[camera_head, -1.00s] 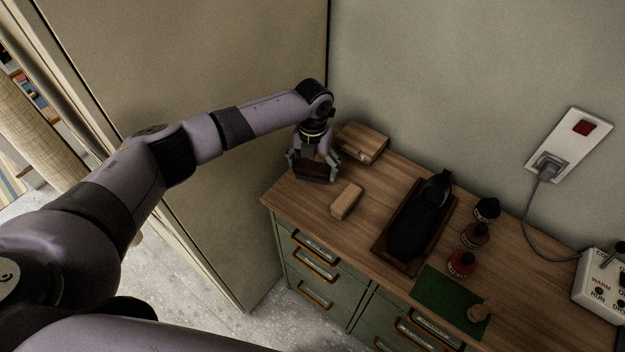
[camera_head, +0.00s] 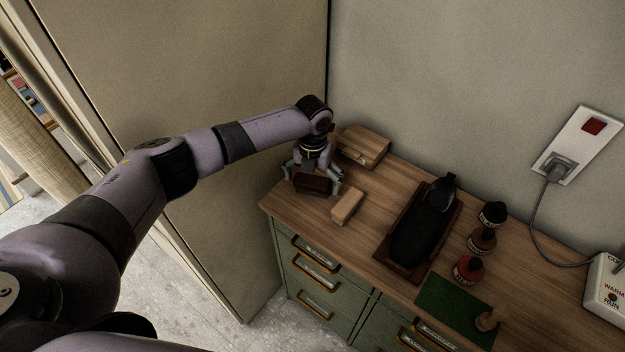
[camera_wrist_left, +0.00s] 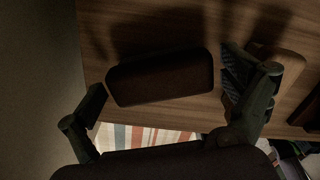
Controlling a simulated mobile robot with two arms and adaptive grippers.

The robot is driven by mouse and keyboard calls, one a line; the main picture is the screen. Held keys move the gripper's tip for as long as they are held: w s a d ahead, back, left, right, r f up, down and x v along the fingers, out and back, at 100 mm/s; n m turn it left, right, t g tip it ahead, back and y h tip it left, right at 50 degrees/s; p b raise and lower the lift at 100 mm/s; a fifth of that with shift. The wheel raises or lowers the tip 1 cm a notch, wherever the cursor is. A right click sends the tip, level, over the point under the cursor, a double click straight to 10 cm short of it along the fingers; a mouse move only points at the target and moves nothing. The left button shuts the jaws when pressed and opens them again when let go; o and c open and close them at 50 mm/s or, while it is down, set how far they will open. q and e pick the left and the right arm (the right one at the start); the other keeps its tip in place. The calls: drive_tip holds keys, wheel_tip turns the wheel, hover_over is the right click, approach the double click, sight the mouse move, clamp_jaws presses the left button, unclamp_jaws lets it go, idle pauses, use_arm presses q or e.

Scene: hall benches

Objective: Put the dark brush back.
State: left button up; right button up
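The dark brush (camera_head: 313,184) lies on the wooden bench top (camera_head: 372,200) near its left end. It also shows in the wrist view (camera_wrist_left: 160,78), a dark rounded block. My left gripper (camera_head: 315,178) is right over it, with a finger at each end of the brush. In the wrist view the fingers stand apart, with small gaps to the brush, so the gripper looks open. The pale brush (camera_head: 347,206) lies just right of the dark one, close to the right finger. My right gripper is not in view.
A wooden box (camera_head: 362,146) stands behind the gripper against the wall. To the right are a dark shoe (camera_head: 418,225) on a brown tray (camera_head: 395,262), several small bottles (camera_head: 468,269) and a green cloth (camera_head: 447,305). A tall panel (camera_head: 240,80) rises left of the bench.

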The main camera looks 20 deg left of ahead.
sight(313, 179)
use_arm(q)
drive_tip(key=shift+r, duration=0.1)
wheel_tip(313, 179, up, 12)
drive_tip(key=p, duration=0.9)
drive_tip(key=shift+r, duration=0.15)
